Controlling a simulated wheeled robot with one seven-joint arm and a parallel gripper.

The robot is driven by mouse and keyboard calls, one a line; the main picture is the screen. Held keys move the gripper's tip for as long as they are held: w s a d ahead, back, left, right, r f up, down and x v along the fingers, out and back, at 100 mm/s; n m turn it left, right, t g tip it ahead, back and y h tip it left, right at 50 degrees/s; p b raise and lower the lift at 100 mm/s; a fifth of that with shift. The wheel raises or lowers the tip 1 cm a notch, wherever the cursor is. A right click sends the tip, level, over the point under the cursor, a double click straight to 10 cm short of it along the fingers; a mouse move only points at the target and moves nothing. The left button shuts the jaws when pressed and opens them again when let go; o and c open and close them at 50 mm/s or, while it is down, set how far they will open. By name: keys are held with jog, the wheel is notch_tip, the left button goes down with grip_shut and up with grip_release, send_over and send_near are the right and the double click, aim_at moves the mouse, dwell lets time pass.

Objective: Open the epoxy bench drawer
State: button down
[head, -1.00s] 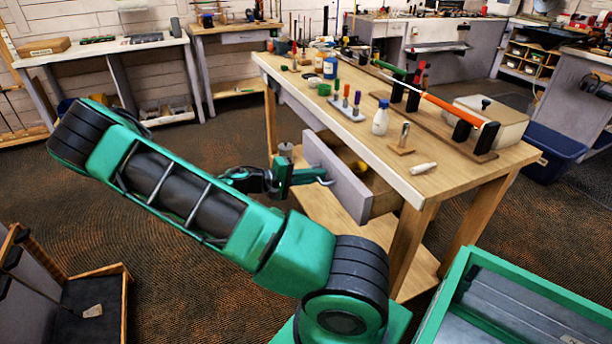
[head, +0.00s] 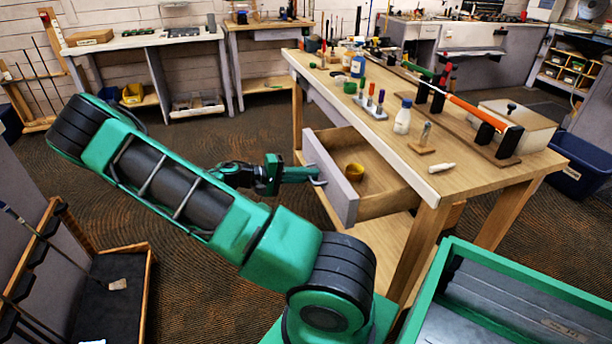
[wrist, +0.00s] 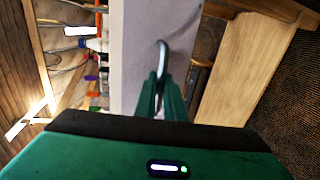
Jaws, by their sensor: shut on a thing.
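The epoxy bench drawer (head: 330,176) stands well out from the wooden bench (head: 440,186), with its grey front panel away from the bench frame. My gripper (head: 312,174) is at the outer face of the drawer front, shut on the metal drawer handle. In the wrist view the green fingers (wrist: 163,98) close around the curved handle (wrist: 163,55) against the grey drawer front (wrist: 140,70). The far part of the drawer's inside is hidden under the bench top.
The bench top holds a white bottle (head: 403,116), several coloured-handled tools and an orange shaft (head: 478,110) across black supports. A green-rimmed bin (head: 430,290) stands at the lower right. Carpet floor is clear left of the drawer.

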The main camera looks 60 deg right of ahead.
jog(key=c, duration=2.1)
grip_release()
jog(key=shift+s+f, duration=0.1)
jog(key=shift+f, duration=0.1)
jog(key=shift+r, duration=0.1)
jog(key=v, duration=1)
jog(key=shift+w+a, duration=0.25)
jog(key=shift+a, duration=0.1)
jog(key=s+a+r+t+y, duration=0.3)
jog(key=s+a+r+y, duration=0.1)
jog(key=s+a, duration=0.1)
jog(key=s+a+r+t+y, duration=0.3)
jog(key=s+a+r+y, duration=0.1)
jog(key=s, duration=0.4)
jog(key=s+a+r+t+y, duration=0.3)
jog(key=s+a+r+y, duration=0.1)
jog(key=s+a+r, duration=0.1)
jog(key=shift+s+a+r+n+y, duration=0.1)
jog(key=shift+s+a+n+y, duration=0.1)
jog(key=shift+s+a, duration=0.3)
jog(key=shift+s+a+r+n+y, duration=0.15)
jog(key=shift+s+a+n, duration=0.1)
jog(key=shift+a, duration=0.3)
